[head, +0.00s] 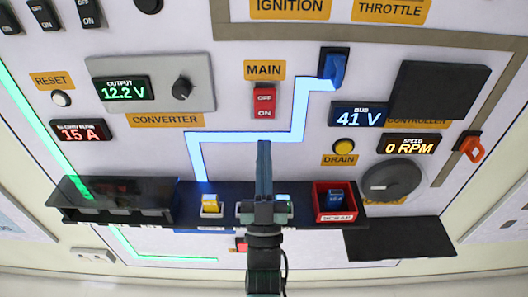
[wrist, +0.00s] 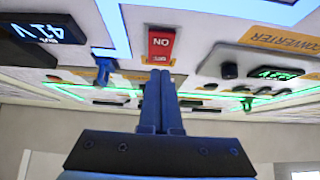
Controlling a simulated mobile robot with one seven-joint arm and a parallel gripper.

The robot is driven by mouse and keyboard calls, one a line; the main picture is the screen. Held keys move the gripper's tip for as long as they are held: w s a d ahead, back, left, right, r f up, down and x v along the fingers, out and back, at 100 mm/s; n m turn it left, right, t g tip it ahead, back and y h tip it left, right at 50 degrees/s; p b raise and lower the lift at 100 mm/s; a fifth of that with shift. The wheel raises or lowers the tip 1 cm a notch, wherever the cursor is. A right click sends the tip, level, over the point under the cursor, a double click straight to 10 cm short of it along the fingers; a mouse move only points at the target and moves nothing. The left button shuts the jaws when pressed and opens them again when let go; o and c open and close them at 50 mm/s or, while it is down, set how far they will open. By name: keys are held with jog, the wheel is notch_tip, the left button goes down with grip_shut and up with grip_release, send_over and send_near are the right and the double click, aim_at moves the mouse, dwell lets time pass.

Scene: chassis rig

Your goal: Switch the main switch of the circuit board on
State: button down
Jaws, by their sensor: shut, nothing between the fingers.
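The main switch (head: 264,102) is a small red rocker marked OFF above and ON below, under the yellow MAIN label (head: 264,70) on the white board. In the wrist view the red switch (wrist: 161,44) is seen upside down, just beyond the fingertips. My gripper (head: 264,146) is shut and empty, its blue fingers together. Its tips are below the switch in the head view, and I see a small gap there.
A blue lever (head: 332,68) is at upper right of the switch. The converter panel (head: 150,83) is at left, and the BUS display (head: 360,115) reads 41 V. A dark shelf (head: 180,218) with a red SCRAP box (head: 334,202) sticks out below, near my arm.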

jog(key=s+f+b, duration=0.2)
jog(key=s+f, duration=0.2)
jog(key=f, duration=0.3)
jog(key=shift+f, duration=0.35)
jog(key=shift+s, duration=0.1)
